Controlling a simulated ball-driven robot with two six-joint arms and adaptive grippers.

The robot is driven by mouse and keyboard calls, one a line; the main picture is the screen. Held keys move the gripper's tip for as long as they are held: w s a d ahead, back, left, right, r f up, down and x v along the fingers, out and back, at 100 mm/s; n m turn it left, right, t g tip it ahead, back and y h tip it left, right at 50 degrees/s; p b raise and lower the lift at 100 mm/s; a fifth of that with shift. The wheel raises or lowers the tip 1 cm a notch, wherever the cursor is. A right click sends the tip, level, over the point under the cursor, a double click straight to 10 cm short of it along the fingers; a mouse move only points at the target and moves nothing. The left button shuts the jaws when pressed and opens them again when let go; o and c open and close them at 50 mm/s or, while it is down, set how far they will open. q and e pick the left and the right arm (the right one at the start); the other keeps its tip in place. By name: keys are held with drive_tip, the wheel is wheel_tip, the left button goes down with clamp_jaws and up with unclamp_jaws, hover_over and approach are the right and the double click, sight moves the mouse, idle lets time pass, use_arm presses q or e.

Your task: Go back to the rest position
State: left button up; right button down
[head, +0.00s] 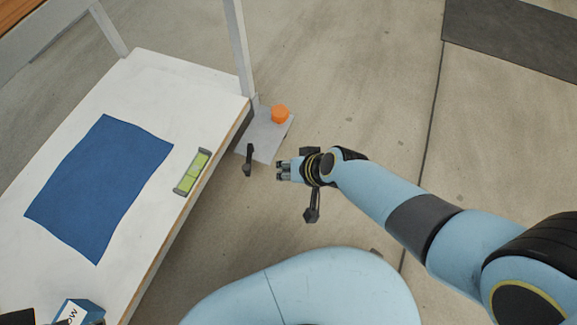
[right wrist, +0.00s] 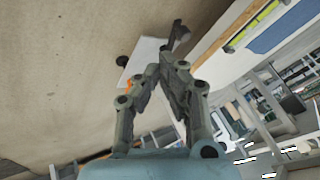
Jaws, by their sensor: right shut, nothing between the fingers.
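My right gripper (head: 283,171) reaches in from the right in the head view, over the floor, just right of the table's edge. In the right wrist view its fingers (right wrist: 168,70) come together at the tips, shut with nothing between them. Near it a grey plate (head: 262,138) juts from the table's side, with an orange round knob (head: 280,113) and a black lever (head: 248,160). The gripper is apart from the lever in the head view. The plate (right wrist: 143,60) and lever (right wrist: 178,36) also show beyond the fingertips in the right wrist view.
A white table (head: 165,80) with grey posts stands at the left. On it lie a blue cloth (head: 100,190) and a small tray with green pieces (head: 192,171). A blue labelled box (head: 80,311) is at the lower left. Open floor lies right of the table.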

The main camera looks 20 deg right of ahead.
idle(0.4)
drive_tip(key=s+d+r+n+g+h, duration=0.2)
drive_tip(key=s+d+r, duration=0.5)
drive_tip(key=s+r, duration=0.25)
drive_tip(key=s+d+r+n+g+h, duration=0.2)
drive_tip(key=s+d+r, duration=0.5)
drive_tip(key=s+r, duration=0.25)
use_arm(q)
drive_tip(key=s+a+f+p, duration=0.2)
drive_tip(key=s+f+p, duration=0.4)
drive_tip(key=p, duration=0.5)
use_arm(e)
drive_tip(key=s+d+f, duration=0.3)
drive_tip(key=s+f, duration=0.3)
drive_tip(key=f, duration=0.2)
use_arm(q)
drive_tip(key=s+a+f+g+p, duration=0.1)
drive_tip(key=s+f+p, duration=0.2)
drive_tip(key=s+p, duration=0.6)
drive_tip(key=s, duration=0.5)
drive_tip(key=shift+s+a+g+y+p, duration=0.3)
drive_tip(key=shift+a+p, duration=0.05)
use_arm(e)
drive_tip(key=s+f+g, duration=0.1)
drive_tip(key=s+f, duration=0.1)
drive_tip(key=s, duration=1.3)
drive_tip(key=shift+d+g, duration=0.4)
drive_tip(key=shift+d, duration=0.05)
